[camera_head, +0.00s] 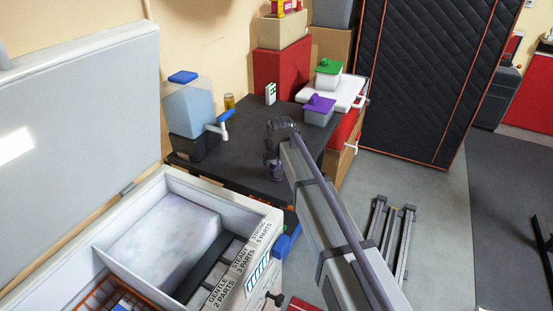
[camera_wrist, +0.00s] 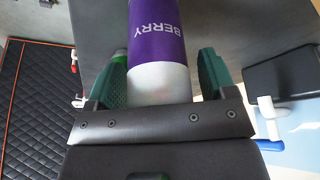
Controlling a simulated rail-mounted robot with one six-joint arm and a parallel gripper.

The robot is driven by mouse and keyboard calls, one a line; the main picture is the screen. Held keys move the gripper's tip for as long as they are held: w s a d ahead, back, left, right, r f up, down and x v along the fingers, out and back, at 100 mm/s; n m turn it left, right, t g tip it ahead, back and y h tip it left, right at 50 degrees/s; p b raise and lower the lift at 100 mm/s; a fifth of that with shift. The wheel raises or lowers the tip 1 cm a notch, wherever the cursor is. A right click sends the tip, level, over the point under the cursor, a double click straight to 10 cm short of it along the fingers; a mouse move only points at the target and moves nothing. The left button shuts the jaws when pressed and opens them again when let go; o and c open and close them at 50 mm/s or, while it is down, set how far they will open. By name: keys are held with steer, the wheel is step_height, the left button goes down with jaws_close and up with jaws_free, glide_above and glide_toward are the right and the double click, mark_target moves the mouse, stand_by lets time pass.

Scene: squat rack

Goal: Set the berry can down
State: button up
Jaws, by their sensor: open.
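The berry can (camera_wrist: 156,35) is purple with a pale band, and the word BERRY shows on it in the wrist view. My gripper (camera_wrist: 162,56) is open, with one green finger on each side of the can. A narrow gap shows at the right finger; at the left I cannot tell if it touches. In the head view the can (camera_head: 276,171) shows small and dark under my gripper (camera_head: 271,156), at the dark table (camera_head: 238,174) near its front edge. My arm partly hides this spot.
A water dispenser (camera_head: 190,105) with a blue-handled tap stands at the table's left, beside a yellow can (camera_head: 229,101). A white card (camera_head: 270,93) stands at the back. Purple-lidded (camera_head: 318,110) and green-lidded (camera_head: 328,74) tubs are at the right. An open white cooler (camera_head: 190,190) fills the near left.

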steer(key=shift+r+p, duration=0.35)
steer(key=p+v, duration=1)
steer(key=v, duration=0.1)
steer(key=shift+s+r+p, duration=0.2)
steer(key=shift+r+p, duration=0.15)
steer(key=shift+p, duration=0.05)
steer(key=shift+d, duration=0.1)
steer(key=s+d+m+g, duration=0.1)
steer(key=s+d+g, duration=0.1)
steer(key=s+d, duration=0.8)
steer(key=s+d+f+m+g+h, duration=0.1)
steer(key=s+d+m+g, duration=0.1)
steer(key=s+d, duration=0.9)
steer(key=s, duration=0.5)
steer(key=shift+s+f, duration=0.15)
steer(key=shift+s, duration=0.15)
steer(key=shift+c, duration=0.2)
